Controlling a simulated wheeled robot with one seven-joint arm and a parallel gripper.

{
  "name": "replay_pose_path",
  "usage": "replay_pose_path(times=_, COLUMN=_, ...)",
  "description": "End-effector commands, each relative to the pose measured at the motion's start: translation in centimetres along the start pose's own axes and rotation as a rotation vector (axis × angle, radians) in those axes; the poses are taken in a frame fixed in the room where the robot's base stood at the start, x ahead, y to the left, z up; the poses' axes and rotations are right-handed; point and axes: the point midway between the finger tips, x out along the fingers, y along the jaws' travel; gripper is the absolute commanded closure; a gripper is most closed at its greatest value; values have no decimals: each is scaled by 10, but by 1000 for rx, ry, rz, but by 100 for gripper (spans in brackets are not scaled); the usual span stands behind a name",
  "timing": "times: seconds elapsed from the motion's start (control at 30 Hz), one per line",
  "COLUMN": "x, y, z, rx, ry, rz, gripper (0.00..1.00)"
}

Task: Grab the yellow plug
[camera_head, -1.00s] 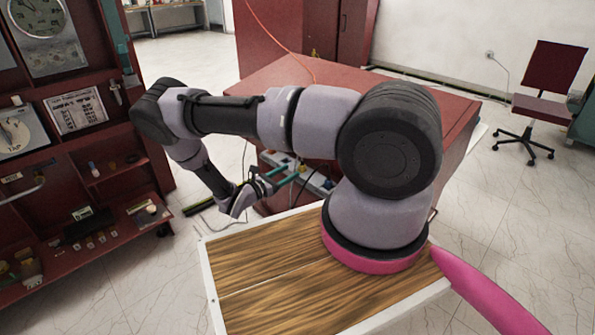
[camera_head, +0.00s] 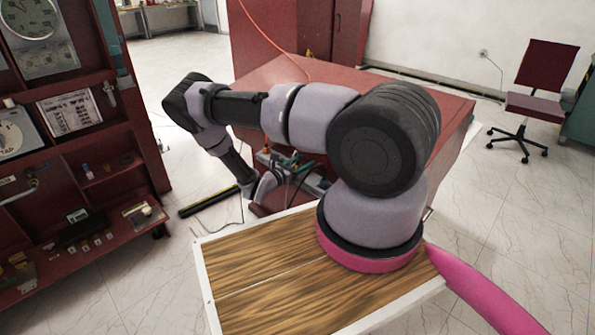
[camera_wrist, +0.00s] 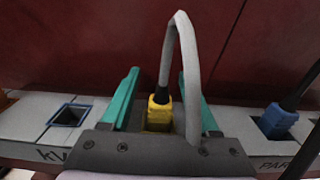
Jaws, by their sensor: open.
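The yellow plug (camera_wrist: 159,110) sits upright in the grey socket strip in the wrist view, with a grey cable looping up from it and back toward the camera. My gripper (camera_wrist: 158,85) is open, with one teal finger to the left of the plug and one to the right. Gaps show between the plug and both fingers. The plug's lower part is hidden behind the gripper's body. In the head view my gripper (camera_head: 270,172) is at the socket strip by the red cabinet, and the yellow plug cannot be made out clearly there.
A blue plug (camera_wrist: 275,121) with a dark cable stands to the right on the strip. An empty blue-rimmed socket (camera_wrist: 70,115) lies to the left. The red cabinet (camera_head: 375,88) rises behind the strip. A red shelf unit (camera_head: 125,170) stands at the left.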

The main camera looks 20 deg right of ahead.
Motion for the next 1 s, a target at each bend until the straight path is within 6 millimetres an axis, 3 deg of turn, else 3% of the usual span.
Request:
replay_pose_path(times=0.1, x=0, y=0, z=0, rx=0, ry=0, rz=0, gripper=39)
replay_pose_path(times=0.27, x=0, y=0, z=0, rx=0, ry=0, rz=0, gripper=100)
replay_pose_path(times=0.67, x=0, y=0, z=3, rx=0, ry=0, rz=0, gripper=100)
replay_pose_path(times=1.0, x=-7, y=1, z=36, rx=-2, ry=1, rz=3, gripper=100)
